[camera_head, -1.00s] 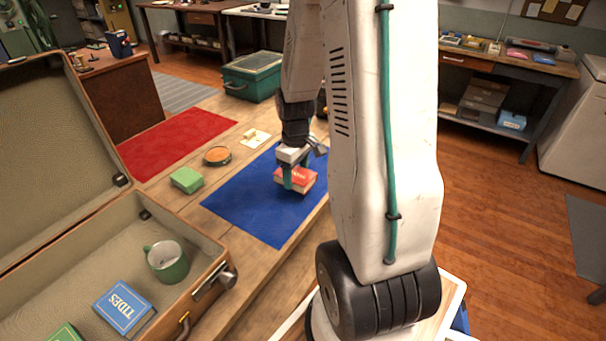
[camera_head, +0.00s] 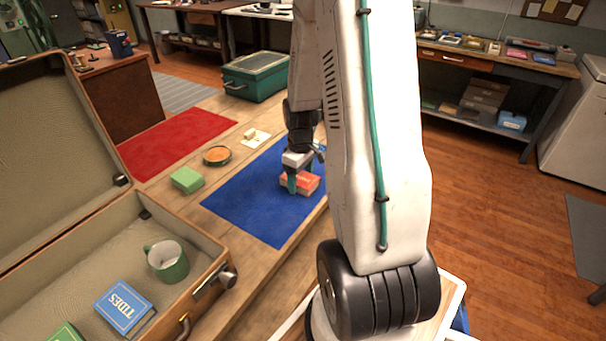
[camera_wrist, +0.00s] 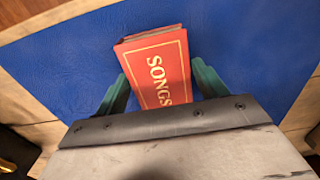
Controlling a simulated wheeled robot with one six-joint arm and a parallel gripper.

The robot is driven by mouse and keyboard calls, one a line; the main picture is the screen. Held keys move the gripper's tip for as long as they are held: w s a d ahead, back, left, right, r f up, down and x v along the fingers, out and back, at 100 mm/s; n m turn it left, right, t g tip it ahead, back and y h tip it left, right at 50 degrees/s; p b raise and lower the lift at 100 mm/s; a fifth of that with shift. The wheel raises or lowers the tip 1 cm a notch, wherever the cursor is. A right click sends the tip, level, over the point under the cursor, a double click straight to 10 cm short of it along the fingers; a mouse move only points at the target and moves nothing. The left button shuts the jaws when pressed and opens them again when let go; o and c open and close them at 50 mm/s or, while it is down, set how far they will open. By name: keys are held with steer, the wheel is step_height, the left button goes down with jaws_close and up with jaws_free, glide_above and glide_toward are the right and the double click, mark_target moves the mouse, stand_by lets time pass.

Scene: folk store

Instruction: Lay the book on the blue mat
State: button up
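The book (camera_wrist: 160,68) is red, with SONGS in gold on its cover. In the head view the book (camera_head: 308,182) is flat, cover up, at the right part of the blue mat (camera_head: 245,208). It is low over the mat or touching it; I cannot tell which. My gripper (camera_head: 296,184) points down over the book. In the wrist view the green fingers of my gripper (camera_wrist: 160,72) are at the book's two long sides, closed on it. The blue mat (camera_wrist: 60,65) shows around the book. My arm hides the mat's right edge.
A green block (camera_head: 187,179), a round orange-topped tin (camera_head: 217,156) and a small pale item (camera_head: 252,135) lie beside the mat. A green case (camera_head: 255,78) stands behind.

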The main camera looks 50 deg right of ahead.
mark_target(301, 178)
steer(key=shift+o, duration=0.5)
steer(key=shift+r, duration=0.1)
step_height(301, 178, up, 12)
steer(key=s+a+r, duration=0.1)
steer(key=a+r, duration=0.6)
steer(key=a, duration=0.3)
steer(key=s+a+r, duration=0.3)
steer(key=s+a, duration=0.5)
steer(key=s+a+r+m+t, duration=0.1)
steer(key=s+a+r, duration=0.3)
steer(key=s+a, duration=0.3)
steer(key=shift+s+a+m, duration=0.3)
steer(key=shift+s+a, duration=0.05)
steer(key=shift+a, duration=0.05)
